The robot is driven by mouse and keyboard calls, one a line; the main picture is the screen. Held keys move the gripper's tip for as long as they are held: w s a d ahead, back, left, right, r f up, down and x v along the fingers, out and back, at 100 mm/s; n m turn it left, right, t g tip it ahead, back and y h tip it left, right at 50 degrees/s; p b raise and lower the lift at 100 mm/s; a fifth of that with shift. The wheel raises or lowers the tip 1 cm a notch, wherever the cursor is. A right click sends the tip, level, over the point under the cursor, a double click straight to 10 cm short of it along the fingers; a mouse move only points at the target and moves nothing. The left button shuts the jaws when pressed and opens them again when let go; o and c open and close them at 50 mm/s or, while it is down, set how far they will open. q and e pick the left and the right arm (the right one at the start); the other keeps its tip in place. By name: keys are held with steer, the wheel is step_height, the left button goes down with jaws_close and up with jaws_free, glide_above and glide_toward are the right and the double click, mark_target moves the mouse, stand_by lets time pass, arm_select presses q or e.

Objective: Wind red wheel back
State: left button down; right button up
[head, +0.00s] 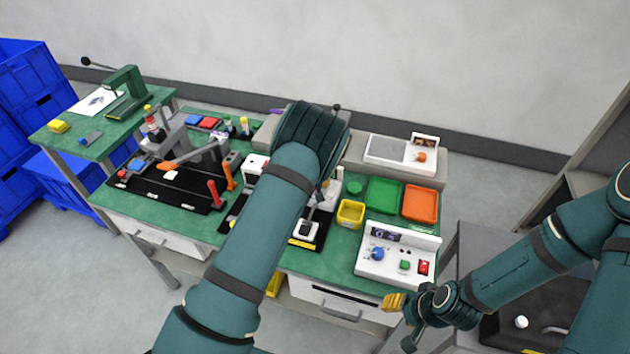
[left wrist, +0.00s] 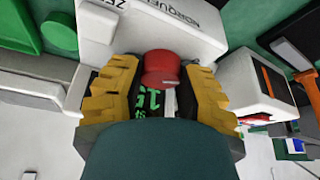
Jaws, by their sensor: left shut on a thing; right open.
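The red wheel (left wrist: 160,68) is a short round red knob on a white device (left wrist: 190,20) with dark lettering, in the left wrist view. My left gripper (left wrist: 163,88) has its ridged yellow fingers on either side of the wheel and is shut on it. A black display with green digits (left wrist: 150,100) shows between the fingers, partly covered. In the head view my left arm hides the wheel and the left gripper. My right gripper (head: 395,302) is open and empty, low in front of the bench's right part.
The green bench (head: 340,268) holds a white control panel (head: 398,256), a yellow bin (head: 350,213), a green tray (head: 384,195) and an orange tray (head: 421,204). A black fixture (head: 165,190) with levers stands at left. Blue crates (head: 20,110) stand far left.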

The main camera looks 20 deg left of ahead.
arm_select(q)
steer(key=shift+n+y, duration=0.3)
steer(key=shift+n, duration=0.2)
steer(key=c, duration=0.8)
jaws_free()
steer(key=shift+f, duration=0.1)
steer(key=v, duration=1.2)
steer(key=shift+w+a, duration=0.1)
steer(key=shift+w, duration=0.05)
